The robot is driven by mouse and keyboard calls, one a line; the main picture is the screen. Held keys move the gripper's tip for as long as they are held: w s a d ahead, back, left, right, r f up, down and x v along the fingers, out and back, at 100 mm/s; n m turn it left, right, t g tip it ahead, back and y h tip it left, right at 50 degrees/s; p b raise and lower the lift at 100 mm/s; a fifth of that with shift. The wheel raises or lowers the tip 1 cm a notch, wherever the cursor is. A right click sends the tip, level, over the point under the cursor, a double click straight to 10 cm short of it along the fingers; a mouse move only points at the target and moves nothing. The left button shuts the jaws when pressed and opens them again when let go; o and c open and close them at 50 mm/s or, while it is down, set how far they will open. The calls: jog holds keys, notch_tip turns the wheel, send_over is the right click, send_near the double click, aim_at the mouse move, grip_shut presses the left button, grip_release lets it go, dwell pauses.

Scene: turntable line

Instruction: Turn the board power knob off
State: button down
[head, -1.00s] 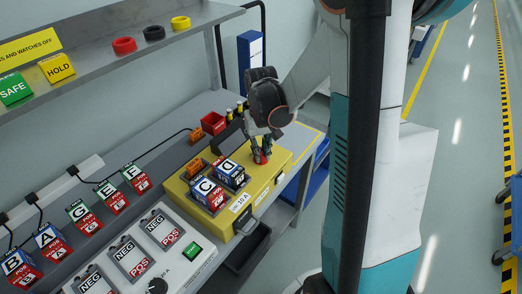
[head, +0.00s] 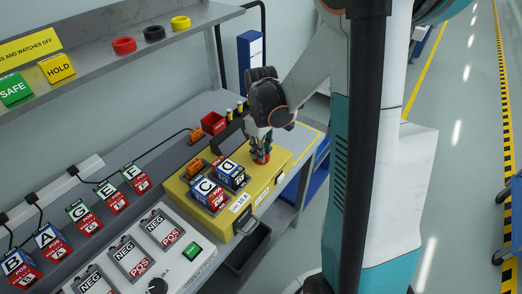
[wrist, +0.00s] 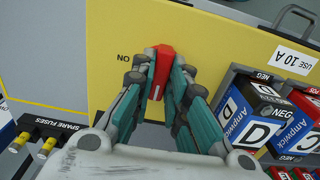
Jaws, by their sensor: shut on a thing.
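A red knob (wrist: 163,62) with a pale line on it stands on the yellow board (wrist: 105,60). My gripper (wrist: 161,84) is shut on the knob, one finger on each side. In the head view my gripper (head: 262,152) reaches down to the far right part of the yellow board (head: 262,188). There, the fingers mostly hide the knob.
Batteries C (head: 207,193) and D (head: 231,174) sit on the yellow board close to my gripper. Spare fuses (wrist: 41,145) are at left in the wrist view. A grey panel (head: 190,270) has a black dial (head: 157,286) and a green switch (head: 192,250).

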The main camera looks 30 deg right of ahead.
dwell(0.4)
jog(key=c, duration=1.6)
grip_release()
jog(key=shift+r, duration=0.1)
notch_tip(320, 180, up, 12)
jog(key=shift+f, duration=0.1)
